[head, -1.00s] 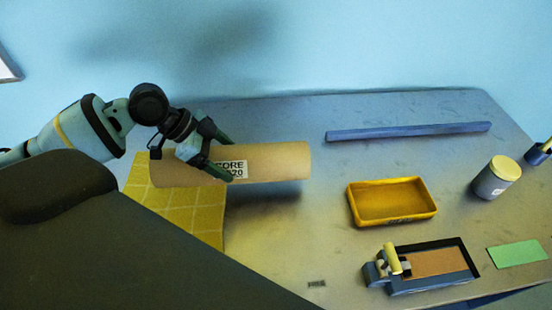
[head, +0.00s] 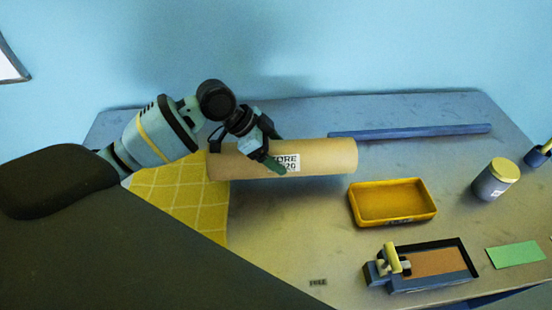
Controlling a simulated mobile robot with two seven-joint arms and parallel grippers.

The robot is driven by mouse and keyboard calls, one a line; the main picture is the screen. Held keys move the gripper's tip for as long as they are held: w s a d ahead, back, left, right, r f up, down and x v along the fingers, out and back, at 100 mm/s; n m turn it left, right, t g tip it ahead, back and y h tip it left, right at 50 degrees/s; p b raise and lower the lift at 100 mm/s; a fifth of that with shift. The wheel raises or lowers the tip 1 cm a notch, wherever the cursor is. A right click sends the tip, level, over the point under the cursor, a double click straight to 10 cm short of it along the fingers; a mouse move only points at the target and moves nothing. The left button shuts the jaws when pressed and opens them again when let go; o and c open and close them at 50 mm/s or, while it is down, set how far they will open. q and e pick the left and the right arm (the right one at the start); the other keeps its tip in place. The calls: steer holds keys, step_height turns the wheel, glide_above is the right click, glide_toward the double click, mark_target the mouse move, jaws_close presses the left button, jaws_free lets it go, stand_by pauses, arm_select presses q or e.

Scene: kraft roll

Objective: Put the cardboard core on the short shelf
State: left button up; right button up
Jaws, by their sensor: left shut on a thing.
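The cardboard core (head: 328,158) is a brown tube with a white printed label, lying sideways in the head view. My left gripper (head: 268,152) is shut on it near its middle, just left of the label, and the fingers cover part of it. The core appears held above the table, left of its centre. I cannot clearly make out a short shelf; a long blue-grey bar (head: 420,131) runs along the back of the table, close to the core's right end in the picture.
The grey table (head: 280,235) holds a yellow tray (head: 390,218), a lidded grey jar (head: 488,185), a dark tray with a brown pad (head: 435,262) and a green card (head: 515,254). A yellow patterned mat (head: 190,195) lies at left. The front middle is mostly clear.

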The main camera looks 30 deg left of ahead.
arm_select(q)
steer(key=shift+w+d+f, duration=0.1)
steer(key=shift+w+f, duration=0.05)
steer(key=shift+f, duration=1.5)
steer(key=o, duration=1.3)
steer(key=shift+f, duration=0.15)
steer(key=v, duration=1.2)
